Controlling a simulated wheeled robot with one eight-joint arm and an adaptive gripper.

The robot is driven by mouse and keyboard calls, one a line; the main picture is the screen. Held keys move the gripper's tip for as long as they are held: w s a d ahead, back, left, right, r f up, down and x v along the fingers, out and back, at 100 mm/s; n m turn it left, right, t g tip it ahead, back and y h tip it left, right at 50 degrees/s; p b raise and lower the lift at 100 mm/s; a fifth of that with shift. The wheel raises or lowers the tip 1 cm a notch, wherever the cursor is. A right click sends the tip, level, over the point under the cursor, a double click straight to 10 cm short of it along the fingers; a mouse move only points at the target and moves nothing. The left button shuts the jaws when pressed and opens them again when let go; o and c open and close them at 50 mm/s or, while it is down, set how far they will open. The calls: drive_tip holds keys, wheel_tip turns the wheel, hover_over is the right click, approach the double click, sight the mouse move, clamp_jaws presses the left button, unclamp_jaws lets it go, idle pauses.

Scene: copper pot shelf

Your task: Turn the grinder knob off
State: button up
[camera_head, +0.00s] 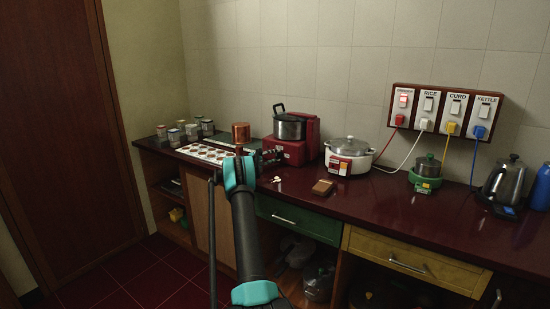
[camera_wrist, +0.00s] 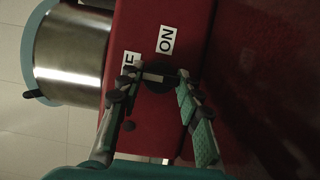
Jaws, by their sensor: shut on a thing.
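The red grinder (camera_head: 287,150) stands on the dark red counter with a steel jar (camera_head: 290,127) on top. In the wrist view its red body (camera_wrist: 190,30) fills the middle, with the steel jar (camera_wrist: 75,58) at the left. My gripper (camera_wrist: 158,77) is at the grinder's front face, its fingers on both sides of the dark round knob (camera_wrist: 160,84) and shut on it. A pale mark shows on the knob. In the head view my gripper (camera_head: 272,157) is small and dark.
A white cooker (camera_head: 348,157) stands right of the grinder, and a copper pot (camera_head: 241,133) to its left. A small brown block (camera_head: 323,187) lies on the counter in front. A switch panel (camera_head: 443,108) with cords hangs on the wall.

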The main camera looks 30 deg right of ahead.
idle(0.4)
drive_tip(key=o, duration=1.2)
drive_tip(key=shift+c, duration=0.2)
drive_tip(key=a, duration=1.2)
